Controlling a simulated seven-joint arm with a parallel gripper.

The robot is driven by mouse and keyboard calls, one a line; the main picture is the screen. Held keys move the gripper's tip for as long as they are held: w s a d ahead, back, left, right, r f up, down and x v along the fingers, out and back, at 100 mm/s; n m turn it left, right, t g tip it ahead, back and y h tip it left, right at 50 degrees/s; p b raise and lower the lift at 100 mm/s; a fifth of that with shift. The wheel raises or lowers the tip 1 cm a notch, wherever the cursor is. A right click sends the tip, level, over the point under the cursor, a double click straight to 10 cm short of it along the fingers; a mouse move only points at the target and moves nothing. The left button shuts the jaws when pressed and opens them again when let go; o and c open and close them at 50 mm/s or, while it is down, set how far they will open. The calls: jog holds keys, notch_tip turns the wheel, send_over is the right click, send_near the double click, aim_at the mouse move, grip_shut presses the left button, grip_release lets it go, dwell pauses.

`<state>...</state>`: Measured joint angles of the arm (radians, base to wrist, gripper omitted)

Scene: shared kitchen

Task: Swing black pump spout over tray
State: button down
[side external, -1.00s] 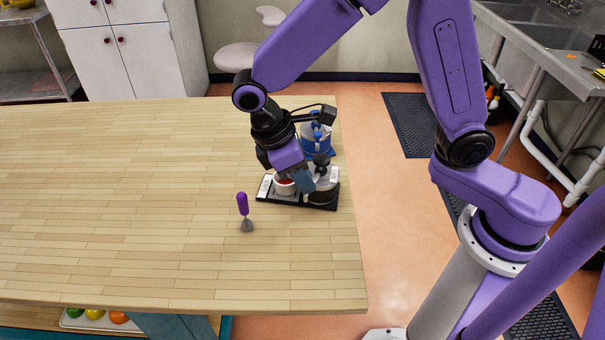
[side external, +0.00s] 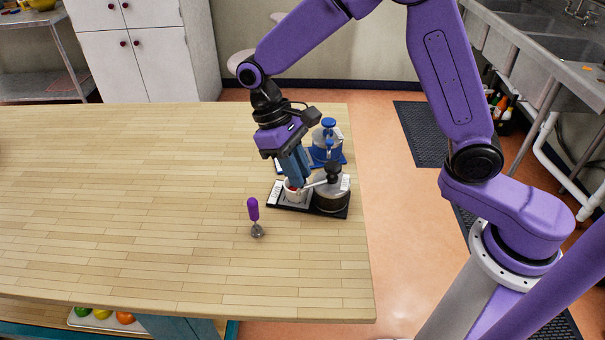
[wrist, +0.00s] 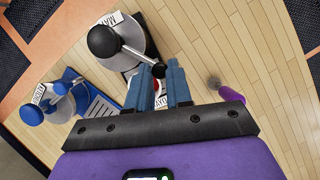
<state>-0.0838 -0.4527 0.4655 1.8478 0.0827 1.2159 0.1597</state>
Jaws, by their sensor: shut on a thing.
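The black pump (side external: 333,168) tops a metal-grey jar (side external: 332,197) at the right end of a black tray (side external: 310,211). Its thin pale spout (side external: 317,184) points left, with its end by a white cup (side external: 293,196) with red inside, on the tray's left part. My gripper (side external: 298,183) is above that cup, its blue fingers shut on the spout's end. In the wrist view the spout (wrist: 133,50) runs from the black knob (wrist: 104,41) to between my fingers (wrist: 160,68), which partly hide its tip and the cup.
A blue pump jar (side external: 328,142) on a blue tray stands just behind.

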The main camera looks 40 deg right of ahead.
jog(key=shift+w+d+m+y, duration=0.45)
jog(key=shift+w+d+m, duration=0.15)
jog(key=shift+m, duration=0.65)
jog(key=shift+w+d+m+y, duration=0.5)
jog(key=shift+w+m, duration=0.1)
jog(key=shift+m, duration=0.7)
jog(key=shift+w+d+m+y, duration=0.45)
jog(key=shift+w+d+m, duration=0.15)
jog(key=shift+m, duration=0.65)
jog(key=c, duration=1)
grip_release()
jog(key=shift+c, duration=0.2)
jog(key=shift+w+r, duration=0.1)
jog(key=shift+r, duration=0.05)
jog(key=v, duration=1.7)
jog(key=shift+r, duration=0.1)
